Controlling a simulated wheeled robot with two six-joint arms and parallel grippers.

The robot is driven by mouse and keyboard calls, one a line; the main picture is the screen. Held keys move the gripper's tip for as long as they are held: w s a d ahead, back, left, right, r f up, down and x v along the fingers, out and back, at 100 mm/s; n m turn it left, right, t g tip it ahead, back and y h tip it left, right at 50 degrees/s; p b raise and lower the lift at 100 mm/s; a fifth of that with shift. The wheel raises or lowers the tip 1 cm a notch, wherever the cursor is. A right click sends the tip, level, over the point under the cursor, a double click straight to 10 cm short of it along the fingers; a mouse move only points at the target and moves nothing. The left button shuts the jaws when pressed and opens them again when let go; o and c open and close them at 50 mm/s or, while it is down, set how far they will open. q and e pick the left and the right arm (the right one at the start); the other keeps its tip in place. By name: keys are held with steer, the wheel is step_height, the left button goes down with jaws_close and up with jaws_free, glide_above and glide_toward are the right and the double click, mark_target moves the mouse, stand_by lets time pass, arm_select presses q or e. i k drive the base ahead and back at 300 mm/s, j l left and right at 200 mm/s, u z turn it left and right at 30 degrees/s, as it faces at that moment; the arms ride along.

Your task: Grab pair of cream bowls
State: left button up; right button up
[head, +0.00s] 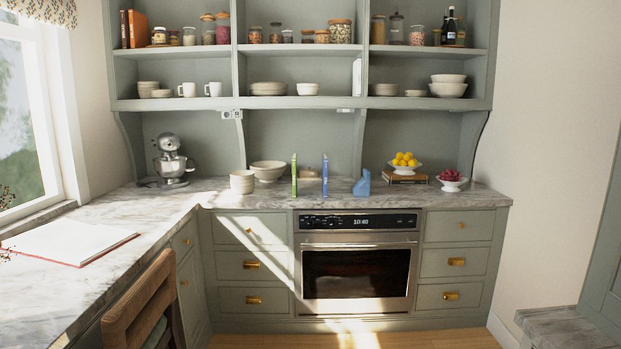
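Several cream bowls are in the head view, and I cannot tell which are the pair. A large cream bowl (268,171) sits on the marble counter left of the middle. A stack of smaller cream bowls or cups (242,183) stands in front of it to the left. On the lower shelf at the right are two cream bowls (448,86), one stacked above the other. More cream dishes (268,89) and a small bowl (308,89) sit mid-shelf. Neither of my grippers shows.
The marble counter (180,205) runs along the left and back. A mixer (170,160), fruit bowls (403,165), a blue figurine (362,184) and upright thin items (325,175) stand on it. A wooden chair (140,305) is at the lower left. An oven (357,275) sits below.

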mark_target(308, 89)
steer(key=i+l, duration=0.1)
steer(key=i, duration=1.7)
